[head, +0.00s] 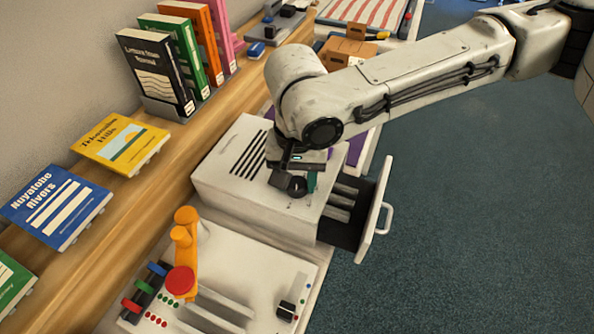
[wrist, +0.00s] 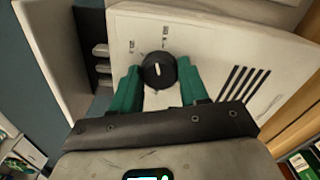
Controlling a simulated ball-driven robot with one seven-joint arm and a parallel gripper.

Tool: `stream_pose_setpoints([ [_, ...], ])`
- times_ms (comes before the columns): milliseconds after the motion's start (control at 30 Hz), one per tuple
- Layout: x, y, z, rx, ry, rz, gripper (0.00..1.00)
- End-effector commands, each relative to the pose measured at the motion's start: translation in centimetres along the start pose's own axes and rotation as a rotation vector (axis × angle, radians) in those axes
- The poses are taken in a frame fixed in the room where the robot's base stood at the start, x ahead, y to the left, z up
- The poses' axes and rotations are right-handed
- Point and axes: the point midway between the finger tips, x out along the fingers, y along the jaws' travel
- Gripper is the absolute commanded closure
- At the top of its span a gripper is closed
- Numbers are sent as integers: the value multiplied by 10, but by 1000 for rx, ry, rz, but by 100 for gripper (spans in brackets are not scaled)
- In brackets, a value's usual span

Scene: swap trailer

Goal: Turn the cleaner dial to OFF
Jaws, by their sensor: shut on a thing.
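The cleaner is a white box (head: 235,170) with dark vent slots, standing beside the wooden shelf; its top also shows in the wrist view (wrist: 220,50). A round black dial (wrist: 158,70) with a short white pointer mark sits on its top. Small labels (wrist: 165,36) lie around the dial, too small to read. My gripper (wrist: 158,78) has its two green fingers on either side of the dial, shut on it. In the head view my gripper (head: 300,184) reaches down onto the box top, and the wrist partly hides the labels and dial.
A drawer (head: 374,212) with a handle stands open on the box's right side. A white panel with an orange lever (head: 186,250) and a red knob (head: 180,281) is in front. Books (head: 155,72) line the shelf at left. Blue-green floor at right is clear.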

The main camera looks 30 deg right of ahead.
Motion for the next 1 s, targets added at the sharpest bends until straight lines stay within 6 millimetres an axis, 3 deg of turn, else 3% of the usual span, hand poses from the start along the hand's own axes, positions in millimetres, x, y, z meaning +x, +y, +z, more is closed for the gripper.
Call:
stream_pose_setpoints([
  [1000,-2,0,0,-965,-1,-3,86],
])
